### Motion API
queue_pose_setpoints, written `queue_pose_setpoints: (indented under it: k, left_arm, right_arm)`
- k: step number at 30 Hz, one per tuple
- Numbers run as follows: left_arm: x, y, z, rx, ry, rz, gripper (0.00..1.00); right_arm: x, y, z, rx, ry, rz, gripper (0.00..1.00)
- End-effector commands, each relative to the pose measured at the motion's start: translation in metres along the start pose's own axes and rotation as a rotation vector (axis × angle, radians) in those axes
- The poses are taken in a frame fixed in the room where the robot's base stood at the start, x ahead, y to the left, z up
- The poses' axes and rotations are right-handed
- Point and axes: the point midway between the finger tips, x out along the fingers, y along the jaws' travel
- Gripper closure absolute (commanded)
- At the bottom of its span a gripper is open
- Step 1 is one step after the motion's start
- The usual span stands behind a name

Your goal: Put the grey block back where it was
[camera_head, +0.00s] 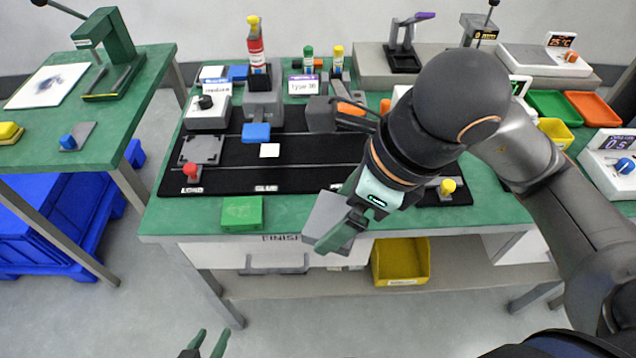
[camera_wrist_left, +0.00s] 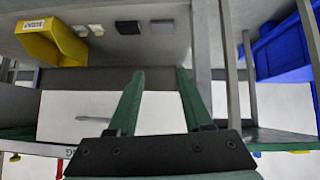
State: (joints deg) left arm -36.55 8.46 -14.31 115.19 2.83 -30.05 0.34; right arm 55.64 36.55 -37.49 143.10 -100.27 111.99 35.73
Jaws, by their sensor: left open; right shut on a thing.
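My right gripper (camera_head: 336,222) is shut on a grey block (camera_head: 323,216), held tilted at the front edge of the middle table, above the drawer front. The green fingers hide part of the block. My left gripper (camera_head: 209,340) is open and empty, low in front of the table. Its two green fingers also show apart in the left wrist view (camera_wrist_left: 160,72). A dark flat piece (camera_wrist_left: 128,27) and a grey flat piece (camera_wrist_left: 162,26) show beyond them in that view. I cannot tell where the grey block was before.
The middle table carries a black mat (camera_head: 230,178) with a grey plate (camera_head: 202,150), a red knob (camera_head: 191,170) and a blue block (camera_head: 256,132). A green block (camera_head: 242,212) sits at the front edge. A yellow bin (camera_head: 401,262) is on the lower shelf (camera_head: 480,272).

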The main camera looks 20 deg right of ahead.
Motion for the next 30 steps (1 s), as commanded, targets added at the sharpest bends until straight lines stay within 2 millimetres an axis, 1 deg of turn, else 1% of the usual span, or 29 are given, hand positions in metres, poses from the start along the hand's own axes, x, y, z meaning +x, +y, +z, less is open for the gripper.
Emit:
queue_pose_setpoints:
  k: [1, 5, 6, 10, 11, 12, 15, 18, 26, 27, 30]
  left_arm:
    - [-0.007, -0.001, -0.009, -0.005, 0.004, -0.008, 0.50]
    - [-0.022, -0.011, -0.011, -0.014, 0.002, -0.038, 0.50]
    - [-0.016, -0.012, -0.005, -0.013, 0.004, -0.038, 0.50]
    - [-0.015, -0.012, -0.004, -0.013, 0.004, -0.037, 0.50]
    - [-0.015, -0.012, -0.004, -0.013, 0.004, -0.037, 0.50]
    - [-0.014, -0.012, -0.003, -0.013, 0.004, -0.036, 0.50]
    - [-0.013, -0.011, -0.003, -0.013, 0.003, -0.035, 0.50]
    - [-0.013, -0.011, -0.003, -0.013, 0.003, -0.034, 0.50]
    - [-0.013, -0.011, -0.003, -0.013, 0.002, -0.034, 0.50]
    - [-0.012, -0.011, -0.002, -0.013, 0.001, -0.034, 0.50]
    - [-0.013, -0.011, -0.003, -0.013, 0.001, -0.034, 0.50]
  right_arm:
    - [-0.004, -0.005, 0.005, 0.011, 0.006, 0.007, 0.64]
    - [0.006, -0.019, 0.008, 0.007, 0.008, 0.002, 0.64]
    - [0.020, -0.028, 0.010, 0.009, 0.005, 0.002, 0.64]
    - [0.041, -0.056, 0.021, 0.009, 0.002, 0.000, 0.64]
    - [0.047, -0.061, 0.021, 0.008, 0.004, 0.001, 0.64]
    - [0.058, -0.066, 0.021, 0.008, 0.003, 0.002, 0.64]
    - [0.076, -0.078, 0.021, 0.006, 0.002, 0.002, 0.64]
    - [0.089, -0.086, 0.022, 0.004, 0.001, 0.001, 0.64]
    - [0.105, -0.097, 0.023, 0.003, 0.000, 0.000, 0.64]
    - [0.110, -0.100, 0.022, 0.004, 0.001, 0.001, 0.64]
    - [0.125, -0.098, 0.015, 0.003, 0.002, 0.003, 0.64]
